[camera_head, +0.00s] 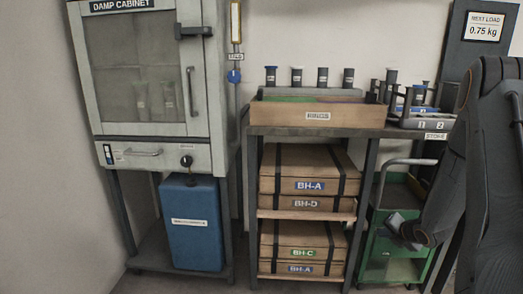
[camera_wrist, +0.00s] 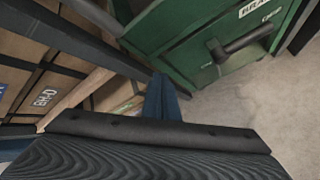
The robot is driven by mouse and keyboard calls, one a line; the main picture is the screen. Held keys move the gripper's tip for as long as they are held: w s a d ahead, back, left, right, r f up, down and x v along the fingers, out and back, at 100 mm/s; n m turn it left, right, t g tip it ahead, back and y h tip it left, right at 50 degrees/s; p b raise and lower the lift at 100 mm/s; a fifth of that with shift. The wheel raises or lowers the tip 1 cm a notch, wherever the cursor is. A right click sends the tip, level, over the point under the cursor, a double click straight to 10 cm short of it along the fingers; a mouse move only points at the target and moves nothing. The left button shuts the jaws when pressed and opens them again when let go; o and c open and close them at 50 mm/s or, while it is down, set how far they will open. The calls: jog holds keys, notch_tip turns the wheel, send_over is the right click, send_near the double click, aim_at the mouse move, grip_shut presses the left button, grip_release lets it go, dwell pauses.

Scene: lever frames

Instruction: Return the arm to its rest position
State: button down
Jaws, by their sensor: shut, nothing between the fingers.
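My arm comes down the right side of the head view, dark and bent. My gripper (camera_head: 404,232) is at its lower end, in front of the green cart (camera_head: 375,247) and right of the shelf rack. The gripper is shut and empty. In the wrist view its dark body fills the bottom, with narrow blue fingers (camera_wrist: 164,98) together ahead of it. The green cart (camera_wrist: 180,30) with a dark handle (camera_wrist: 240,42) is close beyond the fingers. I cannot tell whether the gripper touches the cart.
A damp cabinet (camera_head: 88,60) stands left over a blue container (camera_head: 193,245). Bare floor (camera_wrist: 250,95) shows right of the fingers.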

jog(key=a+r+m+g, duration=0.1)
jog(key=a+r+m, duration=0.25)
jog(key=a, duration=0.65)
jog(key=a+r+m+g, duration=0.1)
jog(key=a+r+m, duration=0.25)
jog(key=a, duration=0.65)
jog(key=s+a+r+m+g, duration=0.1)
jog(key=s+a+r+m, duration=0.15)
jog(key=a, duration=0.45)
jog(key=s+a+r+m+g, duration=0.1)
jog(key=s+a+r, duration=0.1)
jog(key=s+a, duration=0.35)
jog(key=s+a+r+m+g, duration=0.2)
jog(key=s+a+m, duration=0.1)
jog(key=s+a, duration=0.55)
jog(key=s+a+r+m+g, duration=0.25)
jog(key=s+a, duration=0.25)
jog(key=s, duration=0.7)
jog(key=s+a+r+m+g, duration=0.1)
jog(key=s+a+r+m, duration=0.15)
jog(key=s+a, duration=0.55)
jog(key=s+d+r+m+p, duration=0.3)
jog(key=d+r+m+p, duration=0.4)
jog(key=d+r+p, duration=1.6)
notch_tip(320, 180, up, 4)
jog(key=p, duration=0.6)
jog(key=shift+f+m+p, duration=0.25)
jog(key=shift+m+p, duration=0.1)
jog(key=shift+p, duration=0.05)
